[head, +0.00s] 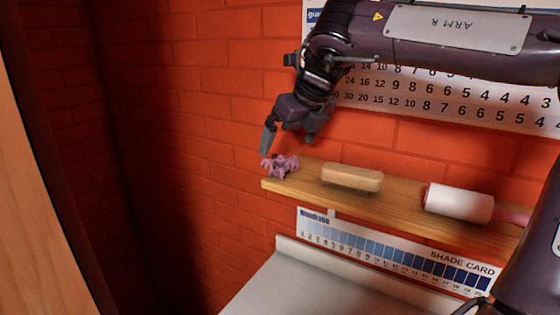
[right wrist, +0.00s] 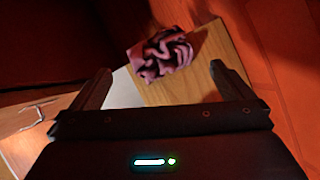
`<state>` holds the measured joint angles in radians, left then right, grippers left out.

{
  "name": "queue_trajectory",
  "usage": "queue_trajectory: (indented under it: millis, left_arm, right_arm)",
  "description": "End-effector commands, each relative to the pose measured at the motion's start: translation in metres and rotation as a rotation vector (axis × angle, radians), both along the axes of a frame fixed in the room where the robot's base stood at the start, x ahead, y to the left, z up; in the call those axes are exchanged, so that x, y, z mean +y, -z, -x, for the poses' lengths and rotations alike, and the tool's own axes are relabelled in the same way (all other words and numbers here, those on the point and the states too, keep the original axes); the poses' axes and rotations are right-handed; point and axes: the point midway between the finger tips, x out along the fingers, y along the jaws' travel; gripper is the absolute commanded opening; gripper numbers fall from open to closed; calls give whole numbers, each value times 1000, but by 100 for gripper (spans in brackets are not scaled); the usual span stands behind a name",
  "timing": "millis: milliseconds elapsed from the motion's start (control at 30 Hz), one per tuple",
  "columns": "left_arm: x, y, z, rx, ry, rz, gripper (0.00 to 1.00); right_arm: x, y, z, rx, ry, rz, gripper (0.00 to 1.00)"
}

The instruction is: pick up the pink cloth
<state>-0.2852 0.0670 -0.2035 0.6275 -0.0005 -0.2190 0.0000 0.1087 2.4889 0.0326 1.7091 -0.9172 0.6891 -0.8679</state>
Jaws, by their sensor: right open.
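The pink cloth (head: 280,166) lies crumpled at the left end of a wooden shelf (head: 410,200) on the brick wall. It also shows in the right wrist view (right wrist: 161,55), ahead of the fingers and roughly between their lines. My right gripper (head: 290,140) is just above the cloth in the head view, its fingers pointing down. In the right wrist view my right gripper (right wrist: 160,80) is open, with nothing between its fingertips. I cannot tell whether a fingertip touches the cloth. My left gripper is not in view.
A wooden brush (head: 352,178) lies on the shelf to the right of the cloth. A white lint roller (head: 459,203) lies further right. A shade card (head: 390,250) hangs below the shelf, above a pale surface (head: 310,285). A number chart (head: 450,100) is on the wall behind my right arm.

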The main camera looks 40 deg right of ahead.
Motion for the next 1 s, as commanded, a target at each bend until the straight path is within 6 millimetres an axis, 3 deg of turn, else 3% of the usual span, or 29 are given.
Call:
queue_trajectory:
  millis: [100, 267, 500, 733, 1000]
  left_arm:
    - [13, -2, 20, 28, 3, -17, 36]
    - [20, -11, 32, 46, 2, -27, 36]
    - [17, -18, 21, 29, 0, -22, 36]
    - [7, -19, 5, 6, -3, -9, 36]
    - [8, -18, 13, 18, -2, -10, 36]
  right_arm:
    - [-1, 12, -6, 3, -1, -2, 100]
    - [-3, 31, -14, 5, -1, -4, 100]
    - [-5, 56, -27, 2, 0, -2, 100]
    - [-5, 58, -28, -1, 1, 0, 100]
    - [-5, 58, -27, -1, 1, 0, 65]
